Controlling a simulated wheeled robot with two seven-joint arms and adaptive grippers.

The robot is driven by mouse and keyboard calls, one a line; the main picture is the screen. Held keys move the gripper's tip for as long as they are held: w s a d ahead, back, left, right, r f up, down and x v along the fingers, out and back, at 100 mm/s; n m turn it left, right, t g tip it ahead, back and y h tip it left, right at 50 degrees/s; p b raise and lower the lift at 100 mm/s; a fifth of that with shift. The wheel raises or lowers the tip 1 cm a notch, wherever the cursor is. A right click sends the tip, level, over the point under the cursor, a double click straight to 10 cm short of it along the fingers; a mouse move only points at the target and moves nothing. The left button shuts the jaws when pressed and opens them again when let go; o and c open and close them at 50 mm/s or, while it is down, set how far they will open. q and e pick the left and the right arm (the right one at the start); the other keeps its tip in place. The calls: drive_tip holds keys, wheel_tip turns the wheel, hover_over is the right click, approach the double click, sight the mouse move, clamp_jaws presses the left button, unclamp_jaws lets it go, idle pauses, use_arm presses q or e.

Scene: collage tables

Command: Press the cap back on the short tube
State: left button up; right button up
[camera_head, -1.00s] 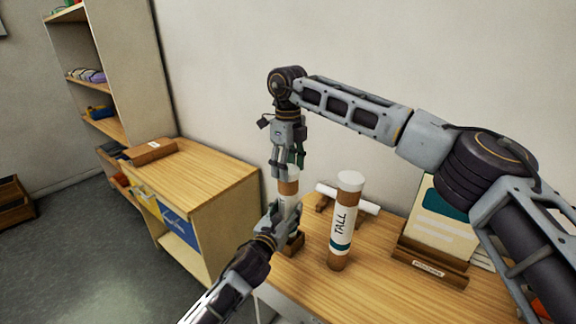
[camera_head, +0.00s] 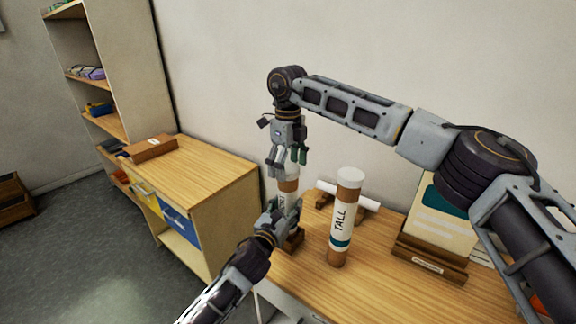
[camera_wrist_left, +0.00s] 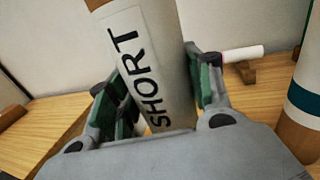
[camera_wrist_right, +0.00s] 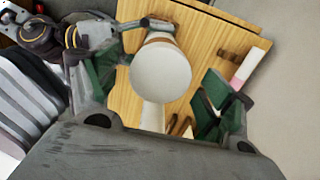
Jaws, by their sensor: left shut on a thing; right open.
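The short tube (camera_wrist_left: 150,70), brown with a white label reading SHORT, stands nearly upright in my left gripper (camera_head: 282,216), whose fingers are shut around its label. In the head view the tube (camera_head: 289,187) shows above those fingers. A white cap (camera_wrist_right: 160,73) sits on the tube's top; it also shows in the head view (camera_head: 289,173). I cannot tell whether it is fully seated. My right gripper (camera_head: 288,158) points down just above the cap. Its fingers are open, one on each side of the cap in the right wrist view (camera_wrist_right: 160,95).
A tall tube (camera_head: 342,220) labelled TALL, with a white cap, stands close on the right. A white roll on a wooden rest (camera_head: 357,199) lies behind it. A wooden holder with cards (camera_head: 430,262) is farther right. The table's left edge is near the short tube.

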drive_tip(key=shift+r, duration=0.15)
wheel_tip(320, 180, up, 12)
idle(0.9)
use_arm(q)
drive_tip(key=o, duration=1.5)
drive_tip(key=shift+s, duration=0.1)
drive_tip(key=shift+v, duration=5.9)
drive_tip(key=shift+f, duration=0.1)
use_arm(e)
drive_tip(key=shift+f, duration=0.2)
